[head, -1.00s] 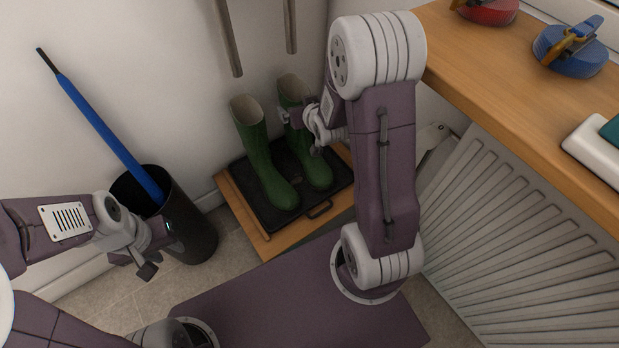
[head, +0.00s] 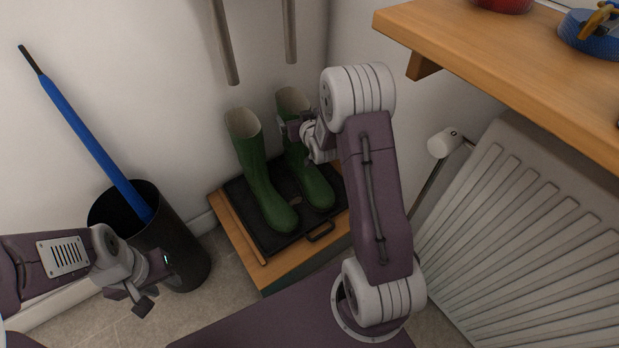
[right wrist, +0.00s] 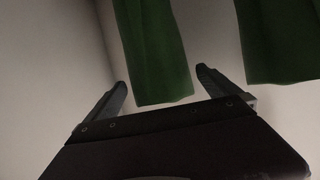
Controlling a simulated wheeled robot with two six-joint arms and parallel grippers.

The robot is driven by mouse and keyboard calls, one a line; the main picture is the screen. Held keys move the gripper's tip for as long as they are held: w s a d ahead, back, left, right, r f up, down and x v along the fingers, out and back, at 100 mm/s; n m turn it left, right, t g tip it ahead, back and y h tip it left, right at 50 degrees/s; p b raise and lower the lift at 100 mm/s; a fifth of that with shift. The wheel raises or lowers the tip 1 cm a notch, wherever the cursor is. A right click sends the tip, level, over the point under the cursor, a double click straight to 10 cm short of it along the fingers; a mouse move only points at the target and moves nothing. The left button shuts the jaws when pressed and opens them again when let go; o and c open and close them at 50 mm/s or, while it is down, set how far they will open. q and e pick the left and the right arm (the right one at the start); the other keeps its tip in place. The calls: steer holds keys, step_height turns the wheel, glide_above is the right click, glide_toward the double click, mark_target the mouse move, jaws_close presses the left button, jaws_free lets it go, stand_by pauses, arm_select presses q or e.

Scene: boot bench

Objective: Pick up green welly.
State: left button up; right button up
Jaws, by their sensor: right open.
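Two green wellies stand upright side by side on a black boot tray (head: 262,232). The left welly (head: 257,170) is fully seen in the head view. The right welly (head: 311,180) is partly hidden behind my right gripper (head: 288,127) and its wrist. In the right wrist view, my right gripper (right wrist: 161,82) is open, and one green welly shaft (right wrist: 157,50) appears between and beyond its two fingers. Another green shaft (right wrist: 280,40) shows further right. I cannot tell whether the fingers touch rubber. My left gripper (head: 148,285) hangs at the lower left beside the black bin, away from the wellies.
A black bin (head: 185,250) holding a blue umbrella (head: 95,140) stands left of the tray. The tray lies on a low wooden bench (head: 285,272). A white radiator (head: 530,220) and a wooden shelf (head: 480,50) are on the right. Two rods (head: 226,45) hang above the wellies.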

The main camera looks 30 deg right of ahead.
steer(key=x, duration=0.2)
steer(key=shift+w+f, duration=0.3)
steer(key=shift+w+r, duration=0.1)
steer(key=shift+r, duration=0.1)
steer(key=c, duration=2)
arm_select(q)
steer(key=shift+f, duration=0.75)
arm_select(e)
steer(key=shift+c, duration=0.2)
arm_select(q)
steer(key=shift+r, duration=0.1)
arm_select(e)
steer(key=shift+r, duration=0.1)
